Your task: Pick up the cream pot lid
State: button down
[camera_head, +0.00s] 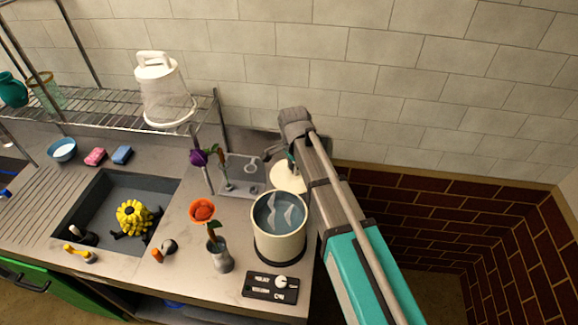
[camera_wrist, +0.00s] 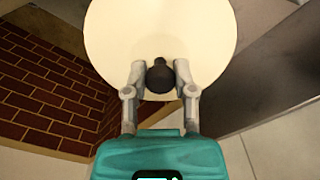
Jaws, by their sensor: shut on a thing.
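The cream pot lid (camera_wrist: 160,28) is a round cream disc with a dark round knob (camera_wrist: 160,77). My gripper (camera_wrist: 160,75) is shut on the knob, with one finger on each side of it. In the head view the lid (camera_head: 289,178) shows just behind the cream pot, partly hidden by my arm, and my gripper (camera_head: 281,155) is at it. The cream pot (camera_head: 279,242) stands open on the counter, with water-like contents showing inside. I cannot tell how far the lid is above the counter.
A vase with an orange flower (camera_head: 221,256) stands left of the pot. A small black control panel (camera_head: 271,287) lies in front of it. A sink (camera_head: 100,210) holds a yellow flower-like thing (camera_head: 136,215). A purple flower (camera_head: 199,157) stands behind. The counter ends right of the pot.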

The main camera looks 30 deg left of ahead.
jog(key=shift+r, duration=0.15)
dwell(0.6)
jog(key=shift+w+d+r+p, duration=0.2)
jog(key=shift+d+r+p, duration=0.15)
jog(key=shift+r+p, duration=0.25)
jog(key=w+d+r+p, duration=0.2)
jog(key=d+r+p, duration=0.7)
jog(key=r+p, duration=0.2)
jog(key=shift+w+r+m, duration=0.2)
jog(key=shift+w+m, duration=0.15)
jog(key=shift+m, duration=0.05)
jog(key=shift+s+d, duration=0.15)
